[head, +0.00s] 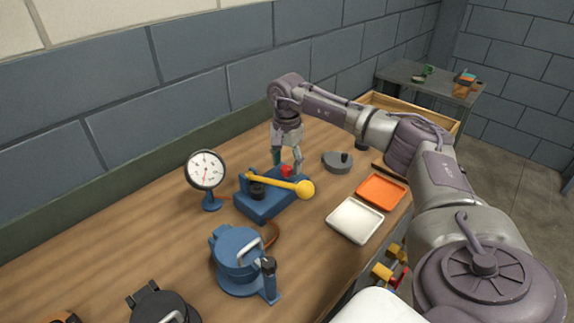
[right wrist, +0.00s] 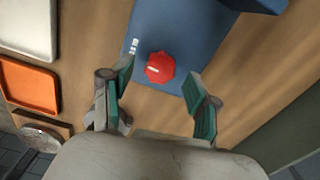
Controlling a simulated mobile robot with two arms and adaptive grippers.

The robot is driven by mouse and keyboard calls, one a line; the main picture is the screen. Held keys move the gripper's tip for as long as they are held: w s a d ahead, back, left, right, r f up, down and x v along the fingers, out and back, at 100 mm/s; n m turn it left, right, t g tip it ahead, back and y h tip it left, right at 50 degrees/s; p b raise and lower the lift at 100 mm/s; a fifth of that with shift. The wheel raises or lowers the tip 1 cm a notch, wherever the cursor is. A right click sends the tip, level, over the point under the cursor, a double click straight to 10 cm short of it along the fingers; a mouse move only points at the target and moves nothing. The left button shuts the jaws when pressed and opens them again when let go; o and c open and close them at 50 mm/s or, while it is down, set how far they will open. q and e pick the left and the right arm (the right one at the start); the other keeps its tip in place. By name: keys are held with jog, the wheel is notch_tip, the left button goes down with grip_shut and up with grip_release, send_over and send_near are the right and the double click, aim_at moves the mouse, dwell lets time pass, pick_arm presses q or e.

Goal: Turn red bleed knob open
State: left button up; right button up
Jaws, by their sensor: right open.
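The red bleed knob (head: 287,171) sits on the blue pump base (head: 250,208), at its far right end in the head view. In the right wrist view the red knob (right wrist: 160,67) has a white mark on its top and stands on the blue base (right wrist: 185,30). My right gripper (head: 288,168) points down over the knob. In the right wrist view its two green-padded fingers (right wrist: 160,85) are open, one on each side of the knob and apart from it. My left gripper is not in view.
A yellow-ended lever (head: 280,182) crosses the pump close to the knob. A pressure gauge (head: 206,171), a blue lidded vessel (head: 237,250), a grey part (head: 338,163), a white tray (head: 355,221) and an orange tray (head: 381,191) stand around it on the wooden bench.

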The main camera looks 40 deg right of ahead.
aim_at(287, 167)
notch_tip(287, 167, up, 11)
dwell(0.3)
dwell(0.5)
